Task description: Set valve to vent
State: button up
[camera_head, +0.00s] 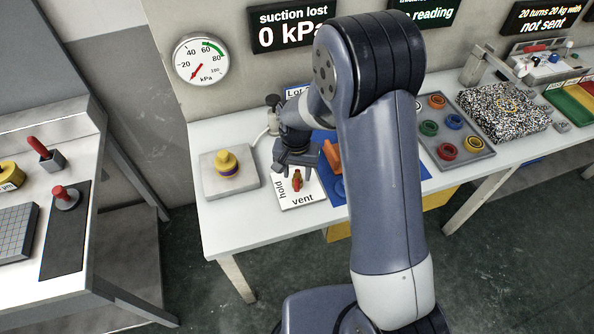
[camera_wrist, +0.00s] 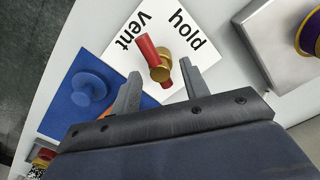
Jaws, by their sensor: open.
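The valve has a red handle (camera_wrist: 150,50) on a brass body (camera_wrist: 160,73). It stands on a white plate (camera_wrist: 212,78) lettered "vent" and "hold"; in the head view the plate (camera_head: 313,190) lies near the table's front edge. In the wrist view the handle's red end lies between the two words, nearer "vent". I cannot tell its exact setting. My gripper (camera_wrist: 159,71) is open, with its fingertips on either side of the valve's lower part. Whether they touch it is unclear. In the head view my gripper (camera_head: 297,164) is just above the valve (camera_head: 297,181).
A yellow-and-purple knob (camera_head: 227,164) on a metal block stands left of the plate. A blue mat (camera_head: 331,188) with an orange piece lies right. The wall gauge (camera_head: 201,60) needle is near zero; a display (camera_head: 292,26) reads "suction lost 0 kPa". A ring tray (camera_head: 468,152) stands farther right.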

jog(key=shift+f, duration=0.4)
